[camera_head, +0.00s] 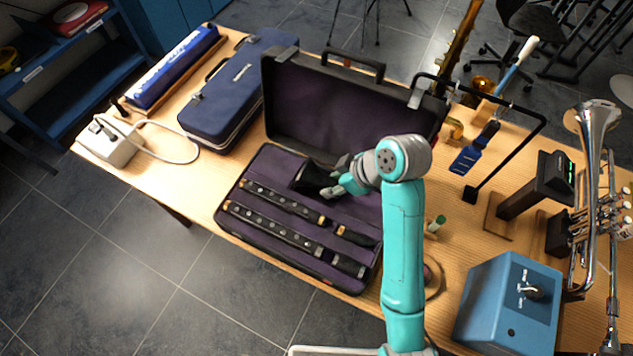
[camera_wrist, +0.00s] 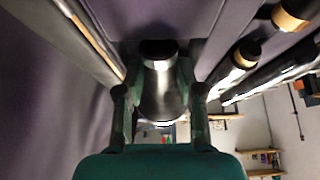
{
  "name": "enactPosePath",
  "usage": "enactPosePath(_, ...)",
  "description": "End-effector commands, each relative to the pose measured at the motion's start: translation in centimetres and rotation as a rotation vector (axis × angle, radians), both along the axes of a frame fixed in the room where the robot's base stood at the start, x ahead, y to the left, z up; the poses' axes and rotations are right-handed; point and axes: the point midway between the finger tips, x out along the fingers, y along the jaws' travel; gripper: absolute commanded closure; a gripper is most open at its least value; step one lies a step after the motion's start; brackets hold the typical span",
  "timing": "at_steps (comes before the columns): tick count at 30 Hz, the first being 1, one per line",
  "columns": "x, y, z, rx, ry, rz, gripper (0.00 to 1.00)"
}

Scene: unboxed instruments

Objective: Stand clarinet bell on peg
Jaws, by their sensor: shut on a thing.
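The black clarinet bell (camera_head: 311,175) is in the open case, toward the back of its purple inner tray. My gripper (camera_head: 334,187) reaches in from the right and is shut on the bell. In the wrist view the glossy dark bell (camera_wrist: 162,95) sits between the two fingers of my gripper (camera_wrist: 160,105). I cannot tell whether the bell still touches the tray. A short green-topped peg (camera_head: 437,223) stands on the table right of the case, partly beside my arm; its lower part is hard to make out.
The open case (camera_head: 229,212) holds several black clarinet joints (camera_head: 285,203) in front of the bell, and its lid (camera_head: 335,105) stands up behind. A blue box (camera_head: 508,300), a trumpet (camera_head: 590,200) and a black bent stand (camera_head: 510,153) crowd the right. A navy case (camera_head: 225,100) lies left.

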Motion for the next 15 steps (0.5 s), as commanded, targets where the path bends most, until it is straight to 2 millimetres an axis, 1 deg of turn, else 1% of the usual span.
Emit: enactPosePath(15,0.0,0.0,1.8,0.000,-0.002,0.000,1.00)
